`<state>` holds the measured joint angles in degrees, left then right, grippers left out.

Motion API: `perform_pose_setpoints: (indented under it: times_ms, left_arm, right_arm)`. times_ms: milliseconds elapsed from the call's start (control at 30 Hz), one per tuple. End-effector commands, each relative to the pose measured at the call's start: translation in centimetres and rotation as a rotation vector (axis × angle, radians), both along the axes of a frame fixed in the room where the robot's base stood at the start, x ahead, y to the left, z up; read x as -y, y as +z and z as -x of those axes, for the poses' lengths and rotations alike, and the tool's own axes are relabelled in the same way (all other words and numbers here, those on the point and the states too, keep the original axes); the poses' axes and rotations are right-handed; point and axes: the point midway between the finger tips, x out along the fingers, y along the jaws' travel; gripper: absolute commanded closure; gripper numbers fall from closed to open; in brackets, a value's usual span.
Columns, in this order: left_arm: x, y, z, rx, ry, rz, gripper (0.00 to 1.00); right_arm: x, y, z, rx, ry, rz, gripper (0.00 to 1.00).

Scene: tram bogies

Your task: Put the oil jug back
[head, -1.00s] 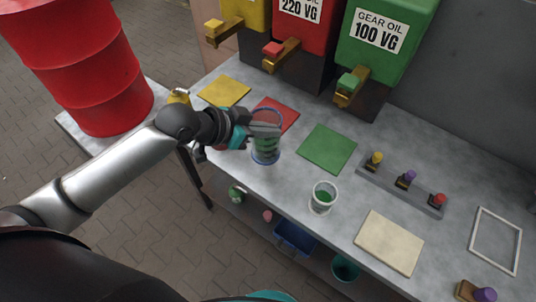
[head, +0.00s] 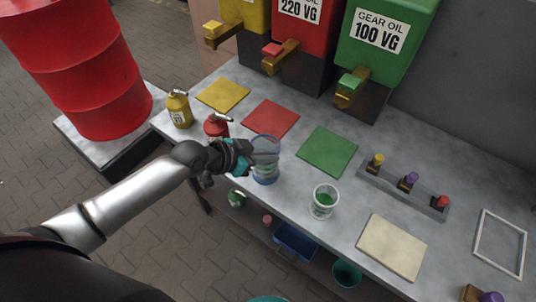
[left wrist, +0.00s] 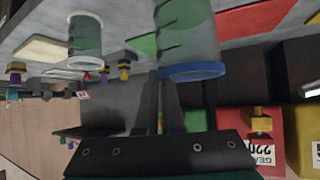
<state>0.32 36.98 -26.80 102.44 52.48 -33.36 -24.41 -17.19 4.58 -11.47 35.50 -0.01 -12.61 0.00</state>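The oil jug (head: 265,163) is a clear vessel with blue edging and dark marks, upright at the front part of the bench. My left gripper (head: 250,158) reaches it from the left and is shut on its near side. Whether the base touches the bench is hard to tell. In the left wrist view, which is upside down, the fingers (left wrist: 160,95) are close together against the jug (left wrist: 188,35); their tips are partly hidden. My right gripper is not in view.
A clear cup with green liquid (head: 324,201) stands to the right. Yellow (head: 222,95), red (head: 270,118) and green (head: 327,151) mats lie behind, below the oil dispensers. Red (head: 216,127) and yellow (head: 179,109) oil cans stand left. A beige pad (head: 391,247) lies at right.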

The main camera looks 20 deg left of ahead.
Motion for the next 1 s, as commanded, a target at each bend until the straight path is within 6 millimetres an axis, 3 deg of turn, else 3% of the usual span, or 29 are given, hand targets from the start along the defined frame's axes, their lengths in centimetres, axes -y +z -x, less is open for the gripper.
perform_pose_setpoints:
  times_ms: [100, 133, 367, 733, 1000]
  left_arm:
    - [0.0, -0.3, -0.1, 0.002, 0.0, 0.0, 1.0]
    - [0.0, -0.3, 0.0, 0.0, 0.0, 0.0, 0.92]
    - [0.0, -0.3, 0.0, -0.001, 0.0, -0.001, 0.66]
    - [0.0, 0.2, 0.0, 0.0, 0.0, 0.0, 0.65]
    - [-2.4, 2.4, 2.6, -0.003, -0.002, -0.006, 0.65]
  right_arm:
    - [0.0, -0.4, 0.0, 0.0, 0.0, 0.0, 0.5]
    - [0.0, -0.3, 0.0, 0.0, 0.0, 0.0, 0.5]
    - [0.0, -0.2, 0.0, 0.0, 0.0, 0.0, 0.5]
    - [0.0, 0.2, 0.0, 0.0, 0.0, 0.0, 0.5]
    - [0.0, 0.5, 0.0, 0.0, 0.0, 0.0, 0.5]
